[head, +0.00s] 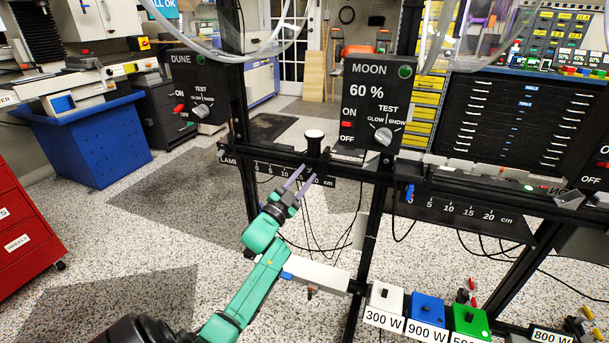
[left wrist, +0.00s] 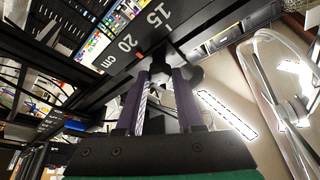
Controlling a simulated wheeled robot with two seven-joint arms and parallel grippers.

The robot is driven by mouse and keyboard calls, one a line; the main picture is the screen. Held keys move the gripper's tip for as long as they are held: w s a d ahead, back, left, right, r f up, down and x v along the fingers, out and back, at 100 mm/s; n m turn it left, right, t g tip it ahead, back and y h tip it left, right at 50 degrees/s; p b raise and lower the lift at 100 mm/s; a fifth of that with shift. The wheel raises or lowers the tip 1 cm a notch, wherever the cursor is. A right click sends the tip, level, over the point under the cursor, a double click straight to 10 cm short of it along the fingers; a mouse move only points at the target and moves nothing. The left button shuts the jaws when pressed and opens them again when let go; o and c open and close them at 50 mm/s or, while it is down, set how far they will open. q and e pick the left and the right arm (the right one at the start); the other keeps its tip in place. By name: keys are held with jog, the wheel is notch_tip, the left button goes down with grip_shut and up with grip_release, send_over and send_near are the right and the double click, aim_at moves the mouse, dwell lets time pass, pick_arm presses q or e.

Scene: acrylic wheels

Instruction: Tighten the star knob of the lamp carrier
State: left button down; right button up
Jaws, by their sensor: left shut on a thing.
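A centimetre scale runs along the rail. My left gripper (head: 305,173) reaches up from below, its two purple fingers at the carrier's foot. In the left wrist view, the dark lobed star knob (left wrist: 187,74) is at the fingertips of my left gripper (left wrist: 162,76), just below the scale's 20 cm mark. The fingers are closed on the knob with a gap between them. The fingers partly hide the knob. My right gripper is not in view.
A second scale rail (head: 470,211) lies to the right. Cables hang below the rail. The floor at left is open.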

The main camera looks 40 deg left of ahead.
pick_arm(q)
jog(key=m+h+p, duration=0.1)
jog(key=m, duration=0.2)
jog(key=m+g+h+p, duration=0.1)
jog(key=m, duration=0.1)
jog(key=shift+a+r+m, duration=0.1)
jog(key=shift+r+m, duration=0.05)
jog(key=shift+m, duration=0.25)
jog(key=m+g+p, duration=0.1)
jog(key=m, duration=0.1)
jog(key=shift+s+m+h, duration=0.1)
jog(key=shift+m+h, duration=0.2)
jog(key=shift+h, duration=0.1)
jog(key=shift+m+g+p, duration=0.4)
jog(key=shift+m+p, duration=0.1)
jog(key=shift+m, duration=0.5)
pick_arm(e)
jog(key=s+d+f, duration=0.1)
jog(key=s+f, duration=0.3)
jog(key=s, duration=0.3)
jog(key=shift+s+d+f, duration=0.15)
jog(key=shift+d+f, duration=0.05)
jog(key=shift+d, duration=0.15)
pick_arm(q)
jog(key=c, duration=0.5)
grip_release()
jog(key=shift+c, duration=0.2)
jog(key=shift+s, duration=0.1)
